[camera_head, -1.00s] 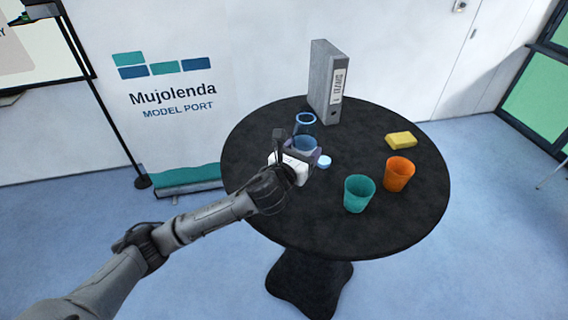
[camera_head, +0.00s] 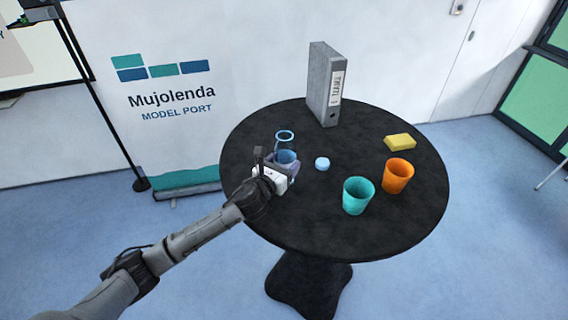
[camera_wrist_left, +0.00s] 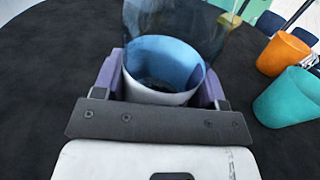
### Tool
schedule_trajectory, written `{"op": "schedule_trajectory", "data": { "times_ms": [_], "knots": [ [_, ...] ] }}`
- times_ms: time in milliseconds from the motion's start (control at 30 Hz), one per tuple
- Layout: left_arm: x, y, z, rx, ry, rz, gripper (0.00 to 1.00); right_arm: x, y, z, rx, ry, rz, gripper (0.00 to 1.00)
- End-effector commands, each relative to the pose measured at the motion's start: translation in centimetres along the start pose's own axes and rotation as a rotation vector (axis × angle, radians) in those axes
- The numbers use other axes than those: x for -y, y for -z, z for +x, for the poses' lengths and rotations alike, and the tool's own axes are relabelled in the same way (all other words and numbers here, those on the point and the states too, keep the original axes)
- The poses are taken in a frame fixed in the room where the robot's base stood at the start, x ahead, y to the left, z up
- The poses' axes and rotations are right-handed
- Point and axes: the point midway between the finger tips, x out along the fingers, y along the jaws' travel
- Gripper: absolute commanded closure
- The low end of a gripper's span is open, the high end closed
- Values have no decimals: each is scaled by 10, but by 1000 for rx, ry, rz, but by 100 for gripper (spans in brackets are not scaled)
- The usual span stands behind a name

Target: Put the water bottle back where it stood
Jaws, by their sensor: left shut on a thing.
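The water bottle (camera_head: 287,156) is clear with a blue rim and blue water inside. It is upright, without a cap on top, over the left part of the black round table. My left gripper (camera_head: 283,166) is shut around its lower part. In the left wrist view the purple finger pads sit on both sides of the bottle (camera_wrist_left: 168,65). I cannot tell whether its base touches the table. A small light-blue cap (camera_head: 322,163) lies on the table just right of the bottle. My right gripper is not in view.
The round table (camera_head: 300,222) also bears a teal cup (camera_head: 357,197), an orange cup (camera_head: 398,176), a yellow sponge-like block (camera_head: 400,142) and a grey binder (camera_head: 322,85) at the back.

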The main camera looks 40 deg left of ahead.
Motion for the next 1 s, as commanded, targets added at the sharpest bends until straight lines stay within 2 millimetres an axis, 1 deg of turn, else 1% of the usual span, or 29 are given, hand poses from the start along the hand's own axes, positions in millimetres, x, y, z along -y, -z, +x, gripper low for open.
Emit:
{"op": "schedule_trajectory", "data": {
  "times_ms": [267, 400, 433, 600, 700, 867, 1000],
  "knots": [
    [-1, 1, 0, 2, -1, 2, 65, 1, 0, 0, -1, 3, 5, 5],
    [-1, 4, 0, 1, -1, 2, 65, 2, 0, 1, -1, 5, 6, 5],
    [0, 4, 0, 0, -1, 2, 33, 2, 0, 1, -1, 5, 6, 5],
    [0, 4, 0, 1, -1, 1, 17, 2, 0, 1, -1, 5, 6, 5],
    [0, 4, 0, 1, -1, 1, 9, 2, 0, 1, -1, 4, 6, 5],
    [0, 4, 0, 1, -1, 1, 9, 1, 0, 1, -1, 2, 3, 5],
    [0, 0, -1, 1, -1, 1, 9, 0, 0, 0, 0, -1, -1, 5]
  ]
}}
